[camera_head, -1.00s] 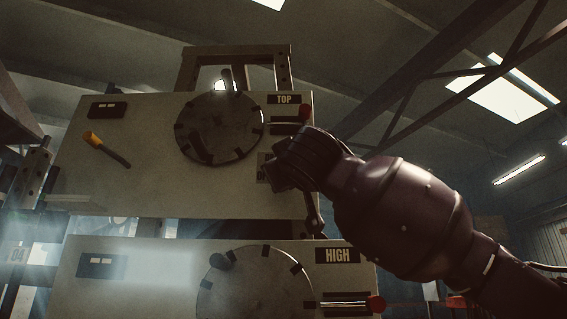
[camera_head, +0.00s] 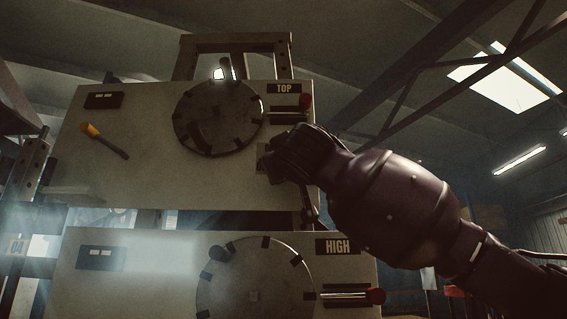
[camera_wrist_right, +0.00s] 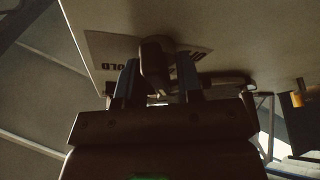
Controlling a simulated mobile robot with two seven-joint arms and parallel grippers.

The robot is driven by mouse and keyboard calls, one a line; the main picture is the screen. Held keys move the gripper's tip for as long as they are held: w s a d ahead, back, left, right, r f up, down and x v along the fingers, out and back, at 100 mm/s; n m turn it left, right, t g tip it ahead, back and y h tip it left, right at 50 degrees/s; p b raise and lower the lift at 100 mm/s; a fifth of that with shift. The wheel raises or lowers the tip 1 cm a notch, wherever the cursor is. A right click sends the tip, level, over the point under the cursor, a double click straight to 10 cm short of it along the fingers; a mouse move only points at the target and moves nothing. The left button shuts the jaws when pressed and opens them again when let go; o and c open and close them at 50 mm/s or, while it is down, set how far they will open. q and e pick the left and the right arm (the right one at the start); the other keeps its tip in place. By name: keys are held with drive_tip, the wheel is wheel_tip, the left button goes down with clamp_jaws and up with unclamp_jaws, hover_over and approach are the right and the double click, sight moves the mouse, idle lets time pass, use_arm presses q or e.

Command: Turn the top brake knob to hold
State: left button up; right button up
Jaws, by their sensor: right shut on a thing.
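The top panel (camera_head: 100,165) carries the TOP label (camera_head: 284,88) and a large dark dial (camera_head: 218,117). My right gripper (camera_head: 268,166) is at the panel's right side, below and right of that dial. In the right wrist view my right gripper (camera_wrist_right: 158,88) has one finger on each side of a small dark knob (camera_wrist_right: 154,62) and is shut on it. In the head view the gripper hides this knob. My left gripper is not in view.
A red-tipped lever (camera_head: 306,101) sits just above my right gripper. A yellow-tipped lever (camera_head: 90,130) is on the panel's left. Below is a second panel with a HIGH label (camera_head: 338,247), a dial (camera_head: 258,285) and another red knob (camera_head: 376,296).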

drive_tip(key=shift+f+m+h+b, duration=0.25)
drive_tip(key=shift+m+h+b, duration=0.35)
drive_tip(key=shift+m+b, duration=0.75)
drive_tip(key=shift+a+m+t+h+b, duration=0.1)
drive_tip(key=shift+m+t+h+b, duration=0.5)
drive_tip(key=shift+m, duration=0.65)
drive_tip(key=m+h+b, duration=0.1)
drive_tip(key=m, duration=0.1)
drive_tip(key=shift+w+m, duration=0.1)
drive_tip(key=shift+m, duration=0.2)
drive_tip(key=m+h, duration=0.2)
drive_tip(key=m, duration=0.2)
drive_tip(key=shift+r, duration=0.15)
drive_tip(key=m+h, duration=0.1)
drive_tip(key=m, duration=0.1)
drive_tip(key=m+g+h, duration=0.1)
drive_tip(key=m, duration=0.1)
drive_tip(key=shift+d+r+h, duration=0.1)
drive_tip(key=shift+d+h, duration=0.1)
drive_tip(key=shift+h, duration=0.1)
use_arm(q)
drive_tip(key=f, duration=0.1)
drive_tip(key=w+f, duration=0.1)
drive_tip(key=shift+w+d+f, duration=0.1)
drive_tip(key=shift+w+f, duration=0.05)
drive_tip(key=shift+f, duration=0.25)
use_arm(e)
drive_tip(key=shift+m, duration=0.7)
drive_tip(key=shift+d+h, duration=0.1)
drive_tip(key=shift+h, duration=0.3)
